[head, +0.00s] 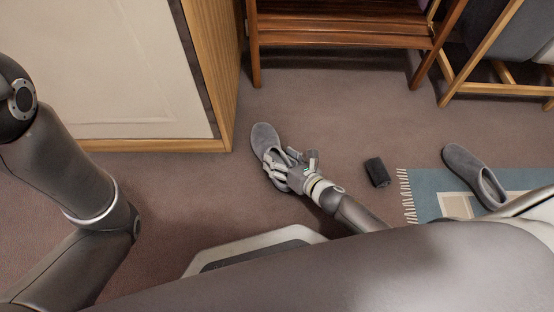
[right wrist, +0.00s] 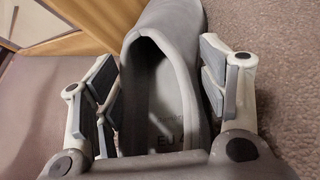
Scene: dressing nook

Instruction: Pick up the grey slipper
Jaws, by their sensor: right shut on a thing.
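A grey slipper (head: 264,137) lies on the brown carpet near the corner of the wooden cabinet. My right gripper (head: 279,169) is at the slipper's near, open end and is shut on it. In the right wrist view the slipper (right wrist: 163,32) stands between the two fingers (right wrist: 160,98), one along each side, with its opening and insole facing the camera. A second grey slipper (head: 470,170) lies at the right, on the edge of the blue rug. My left arm shows at the left, but its gripper is out of view.
A small dark block (head: 377,172) lies on the carpet between my right gripper and the blue fringed rug (head: 424,183). A cabinet (head: 225,90) stands at the left, a wooden rack (head: 345,38) at the back. The carpet before the rack is clear.

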